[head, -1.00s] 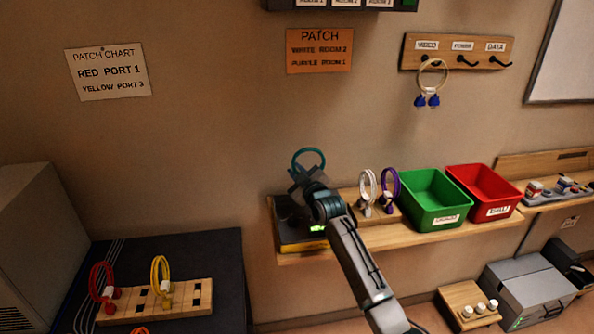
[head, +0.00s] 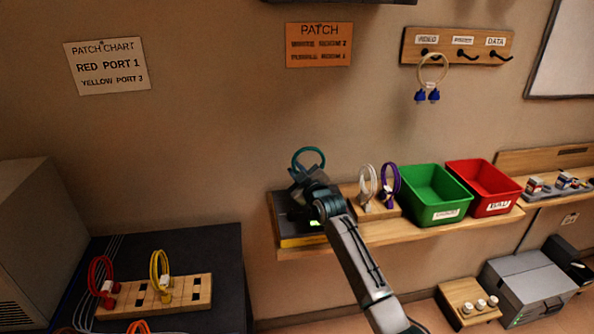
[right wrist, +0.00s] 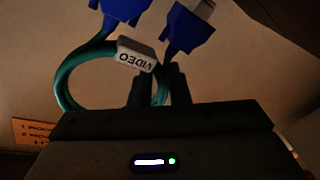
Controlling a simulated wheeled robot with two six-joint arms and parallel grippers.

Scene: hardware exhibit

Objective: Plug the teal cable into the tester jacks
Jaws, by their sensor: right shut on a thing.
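The teal cable (head: 309,155) is a loop standing above the left end of the wall shelf. In the right wrist view the teal cable (right wrist: 68,75) has a white VIDEO tag (right wrist: 135,54) and two blue plugs (right wrist: 188,30). My right gripper (head: 303,184) is over the tester; in the right wrist view its dark fingers (right wrist: 160,88) are shut on the teal cable near the tag. The tester (head: 288,222) is a dark box with a yellow edge and a small green light. My arm hides part of it, and I cannot make out its jacks. My left gripper is not in view.
White (head: 367,186) and purple (head: 390,180) cables stand in a wooden block just right of my gripper. Green (head: 432,200) and red (head: 485,190) bins follow. A cream cable (head: 431,68) hangs on a hook. Red and yellow cables stand in a port block (head: 192,293) at lower left.

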